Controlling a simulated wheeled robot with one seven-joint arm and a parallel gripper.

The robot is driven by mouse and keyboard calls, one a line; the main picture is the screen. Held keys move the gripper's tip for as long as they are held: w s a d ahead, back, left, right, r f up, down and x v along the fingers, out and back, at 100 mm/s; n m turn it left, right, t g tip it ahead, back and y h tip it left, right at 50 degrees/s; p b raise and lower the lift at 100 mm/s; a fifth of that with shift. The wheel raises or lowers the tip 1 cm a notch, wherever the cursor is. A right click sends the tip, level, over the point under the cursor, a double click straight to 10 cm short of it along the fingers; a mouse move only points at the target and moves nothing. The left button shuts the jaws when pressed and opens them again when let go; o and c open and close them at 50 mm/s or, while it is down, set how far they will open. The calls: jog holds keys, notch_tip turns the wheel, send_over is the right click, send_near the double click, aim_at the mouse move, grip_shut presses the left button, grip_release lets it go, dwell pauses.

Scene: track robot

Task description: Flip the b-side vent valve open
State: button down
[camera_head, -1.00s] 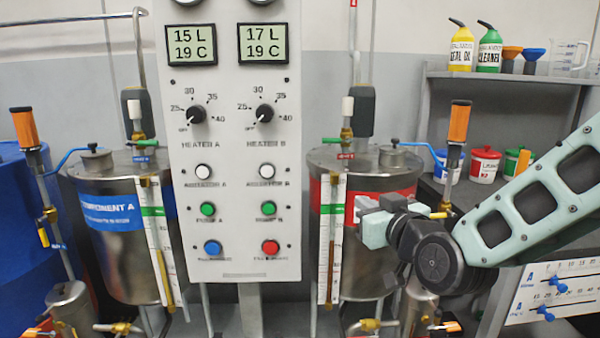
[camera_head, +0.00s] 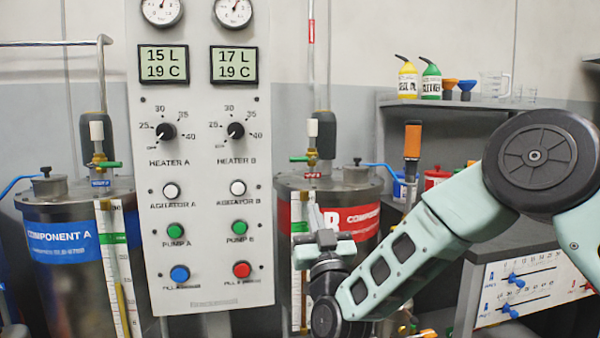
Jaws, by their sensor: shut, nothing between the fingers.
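The B-side tank (camera_head: 360,225) is a steel drum with a red band, standing right of the control panel. A small brass valve with a green lever (camera_head: 300,158) rises from its lid, above a red tag (camera_head: 313,175) and below a white cap (camera_head: 313,128). I take it for the B-side vent valve. Its lever lies roughly level, pointing left. My gripper (camera_head: 326,238) is in front of the red band, lower than the valve and apart from it in the picture. It is shut and empty. My arm hides the tank's lower right part.
The control panel (camera_head: 205,275) with knobs and buttons stands close left of my gripper. An orange-handled tool (camera_head: 412,140) stands right of the tank. A grey shelf (camera_head: 460,103) holds bottles and funnels behind. A similar A-side tank (camera_head: 65,275) has its own green-levered valve (camera_head: 108,164).

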aim_at(300, 161)
jog(key=p+x, duration=0.1)
jog(key=x, duration=1.3)
